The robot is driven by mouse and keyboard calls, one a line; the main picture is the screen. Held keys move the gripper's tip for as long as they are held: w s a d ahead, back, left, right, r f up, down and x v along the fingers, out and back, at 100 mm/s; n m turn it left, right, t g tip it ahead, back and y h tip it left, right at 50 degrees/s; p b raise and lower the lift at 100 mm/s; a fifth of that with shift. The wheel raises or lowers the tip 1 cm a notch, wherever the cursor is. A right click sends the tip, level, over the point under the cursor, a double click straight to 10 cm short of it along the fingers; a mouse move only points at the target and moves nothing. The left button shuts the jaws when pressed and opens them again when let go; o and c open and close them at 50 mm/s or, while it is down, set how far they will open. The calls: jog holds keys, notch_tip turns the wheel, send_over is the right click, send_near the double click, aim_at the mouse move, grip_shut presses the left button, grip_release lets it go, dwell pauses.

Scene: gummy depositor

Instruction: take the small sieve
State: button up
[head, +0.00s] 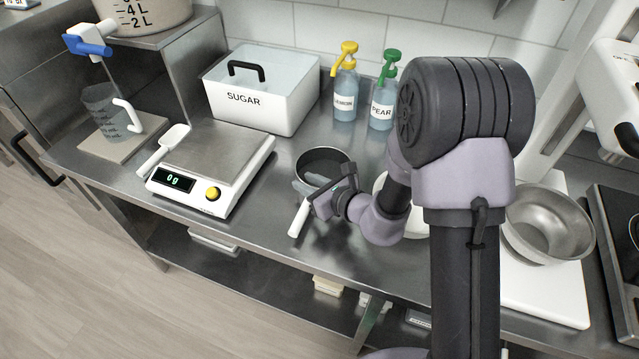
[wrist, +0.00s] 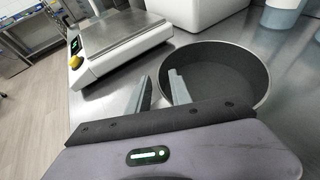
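A round, dark, shallow vessel with a thin light rim (head: 325,153) stands on the steel counter. It also shows in the wrist view (wrist: 222,72). It may be the small sieve, but I cannot make out any mesh. A white handle (head: 299,219) shows just left of my gripper; its joint with the vessel is hidden. My gripper (head: 304,183) is low over the vessel's near-left side.
A scale (head: 212,165) reading 0 g, with a white scoop (head: 165,147) at its side, stands left. A sugar bin (head: 262,87) and lemon (head: 345,95) and pear (head: 382,105) pump bottles stand behind. A steel bowl (head: 548,223) is at right.

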grip_shut()
jog(key=shift+s+f, duration=0.15)
dwell(1.0)
